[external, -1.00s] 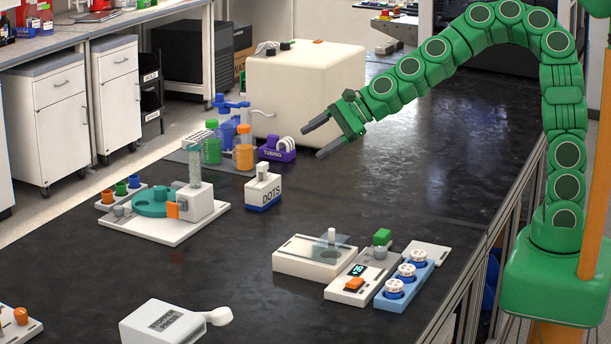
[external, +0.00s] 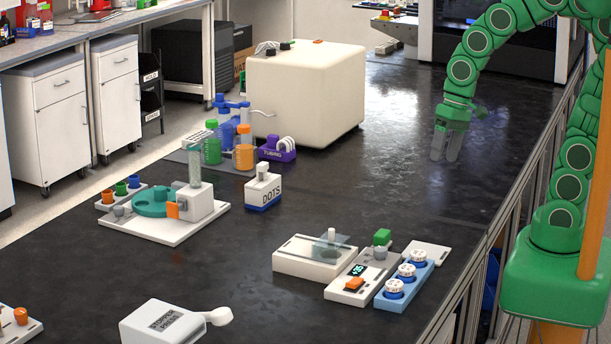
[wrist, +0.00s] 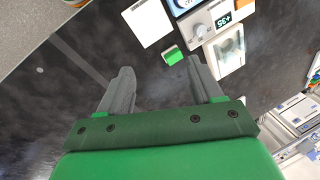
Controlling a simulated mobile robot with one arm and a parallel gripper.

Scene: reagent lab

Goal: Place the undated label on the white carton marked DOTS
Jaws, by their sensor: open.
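The white carton marked DOTS (external: 263,191) stands upright on the black bench, left of centre in the external view. It has a blue lower band and a small white piece on top. I cannot make out an undated label in either view. My gripper (external: 445,155) hangs over the bench at the right, fingers down, well to the right of the carton. In the wrist view its grey fingers (wrist: 160,82) are apart with only dark bench between them.
A white unit with a display (external: 356,279), a green block (external: 382,237) and a blue tray (external: 403,287) stand front right. A purple TUBING holder (external: 276,154) and a cream box (external: 306,95) are behind the carton. The bench's right middle is clear.

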